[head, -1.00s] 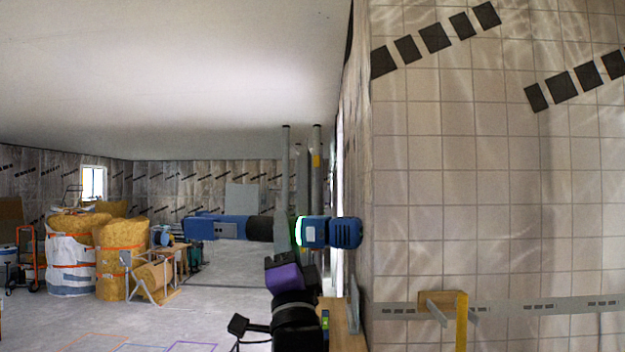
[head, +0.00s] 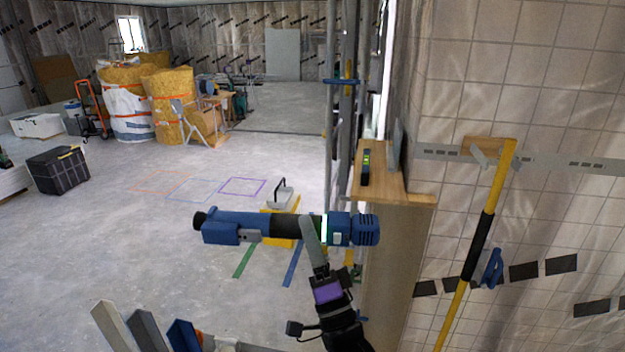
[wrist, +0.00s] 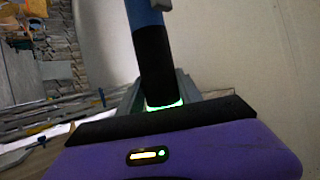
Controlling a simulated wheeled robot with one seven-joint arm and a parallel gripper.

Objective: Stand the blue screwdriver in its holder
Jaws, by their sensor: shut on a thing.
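The blue screwdriver (head: 225,227) is a thick blue and black tool with a glowing green ring. It lies roughly level in the head view, its rounded blue end to the right. My gripper (head: 315,240) is shut around its black middle part and holds it up in front of the camera. In the wrist view the screwdriver's black shaft (wrist: 154,65) stands out from between the jaws, with the green glow at its base. I cannot tell for certain which thing is the holder; a blue upright piece (head: 183,335) stands at the lower left beside grey ones.
A wooden ledge (head: 378,180) with a black and green level (head: 366,167) is beyond my gripper. A yellow pole (head: 487,225) slants along the tiled wall at right. A yellow box (head: 281,230) stands on the floor behind the screwdriver. Floor at left is largely clear.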

